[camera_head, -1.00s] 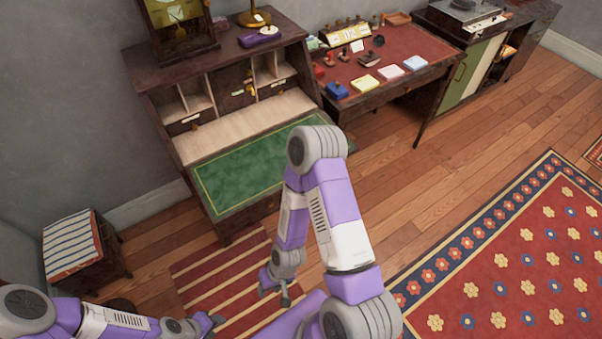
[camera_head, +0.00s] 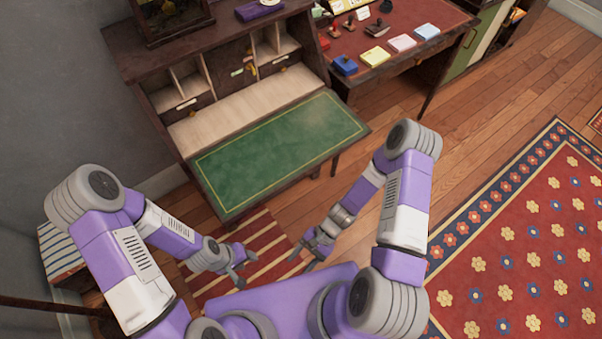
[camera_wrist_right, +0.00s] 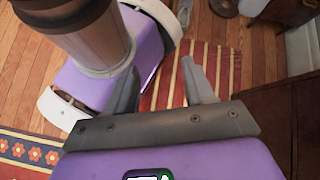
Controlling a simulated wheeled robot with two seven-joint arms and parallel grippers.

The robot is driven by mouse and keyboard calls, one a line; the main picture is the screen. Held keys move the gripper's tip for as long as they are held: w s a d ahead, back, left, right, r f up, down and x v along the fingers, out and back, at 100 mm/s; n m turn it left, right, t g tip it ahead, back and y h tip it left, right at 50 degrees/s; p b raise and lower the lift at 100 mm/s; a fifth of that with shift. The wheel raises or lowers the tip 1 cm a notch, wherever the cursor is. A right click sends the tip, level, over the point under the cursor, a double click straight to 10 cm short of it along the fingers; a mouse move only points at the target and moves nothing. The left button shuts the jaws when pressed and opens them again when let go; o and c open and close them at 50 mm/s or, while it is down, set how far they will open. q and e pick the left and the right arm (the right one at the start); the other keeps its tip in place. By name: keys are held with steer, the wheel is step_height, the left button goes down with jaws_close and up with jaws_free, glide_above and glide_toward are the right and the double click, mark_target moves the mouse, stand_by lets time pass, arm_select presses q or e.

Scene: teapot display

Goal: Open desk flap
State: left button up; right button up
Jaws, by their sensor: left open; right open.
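The desk flap (camera_head: 281,148) is folded down and lies open, its green panel with a thin yellow border facing up. Behind it the desk's pale inner shelf (camera_head: 240,108) and cubbyholes are exposed. My left gripper (camera_head: 243,272) is open and empty, in front of the flap and lower in the head view. My right gripper (camera_head: 301,258) is open and empty, also in front of the flap and apart from it. In the right wrist view its two fingers (camera_wrist_right: 162,88) stand apart over the striped rug with nothing between them.
A red-topped table (camera_head: 410,22) with stamps and paper pads (camera_head: 375,58) stands right of the desk. A striped stool (camera_head: 60,252) is at the left, partly behind my left arm. A striped rug (camera_head: 262,232) lies in front of the desk.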

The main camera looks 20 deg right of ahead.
steer(key=w+a+r+m+t+y, duration=0.1)
steer(key=w+a+m+t+y, duration=0.1)
steer(key=w+m+y, duration=0.25)
steer(key=m+t+y+b, duration=0.2)
steer(key=m+t, duration=1.1)
steer(key=t, duration=0.6)
glide_toward(299, 173)
steer(key=w+a+f, duration=0.1)
steer(key=w+f, duration=0.2)
steer(key=w, duration=0.1)
steer(key=shift+h, duration=0.25)
steer(key=x, duration=0.7)
steer(key=shift+w+b, duration=0.1)
steer(key=shift+b, duration=0.3)
steer(key=shift+a, duration=0.1)
jaws_close()
